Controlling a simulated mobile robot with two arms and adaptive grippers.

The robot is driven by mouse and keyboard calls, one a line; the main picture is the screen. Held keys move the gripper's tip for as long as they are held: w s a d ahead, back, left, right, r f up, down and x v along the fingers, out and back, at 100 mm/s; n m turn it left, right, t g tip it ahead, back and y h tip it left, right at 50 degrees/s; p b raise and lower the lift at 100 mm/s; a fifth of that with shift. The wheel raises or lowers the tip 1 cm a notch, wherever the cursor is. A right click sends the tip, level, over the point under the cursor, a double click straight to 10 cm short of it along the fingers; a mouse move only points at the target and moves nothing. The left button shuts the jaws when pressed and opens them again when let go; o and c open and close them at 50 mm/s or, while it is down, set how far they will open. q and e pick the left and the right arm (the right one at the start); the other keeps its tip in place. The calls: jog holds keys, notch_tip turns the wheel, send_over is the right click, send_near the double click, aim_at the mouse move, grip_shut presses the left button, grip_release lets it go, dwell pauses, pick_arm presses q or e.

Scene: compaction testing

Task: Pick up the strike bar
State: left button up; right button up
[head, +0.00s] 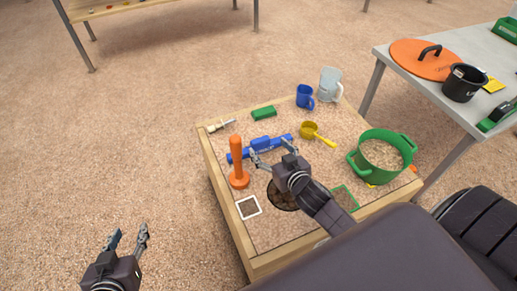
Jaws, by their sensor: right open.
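The strike bar, a blue bar with a raised blue handle (263,142), lies slantwise on the sandy top of the low wooden-framed table. My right gripper (270,153) is open just over the near side of the bar, its fingers spread along the bar's length. The fingers hide part of the bar, and I cannot tell whether they touch it. My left gripper (128,238) is open and empty, out over the floor left of the table.
An orange tamper (237,165) stands upright close to the bar's left end. A green pot (382,157), yellow scoop (318,133), blue mug (305,97), clear jug (329,85) and green block (264,113) share the table. A dark round hole (282,198) lies below my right gripper.

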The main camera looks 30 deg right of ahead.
aim_at(262, 143)
notch_tip(262, 143, down, 3)
jog(key=shift+w+r+b, duration=0.15)
jog(key=shift+r+b, duration=0.05)
jog(key=shift+b, duration=0.75)
jog(key=shift+x, duration=1)
jog(key=shift+w+b, duration=0.25)
jog(key=shift+b, duration=0.05)
jog(key=b+x, duration=0.1)
jog(key=x, duration=0.1)
jog(key=b+x, duration=0.1)
jog(key=x, duration=0.1)
jog(key=shift+w+d, duration=0.2)
jog(key=shift+w, duration=0.45)
pick_arm(q)
jog(key=w+d+r+t+h, duration=0.1)
jog(key=r+t, duration=0.4)
jog(key=r, duration=0.6)
jog(key=w+d+r+t+h, duration=0.1)
jog(key=r+t, duration=0.4)
jog(key=r, duration=0.6)
jog(key=shift+w+d+r+h, duration=0.25)
jog(key=shift+d+r+h, duration=0.25)
jog(key=shift+h, duration=0.3)
pick_arm(e)
jog(key=shift+r, duration=0.1)
jog(key=c, duration=1.5)
pick_arm(q)
jog(key=shift+f, duration=0.15)
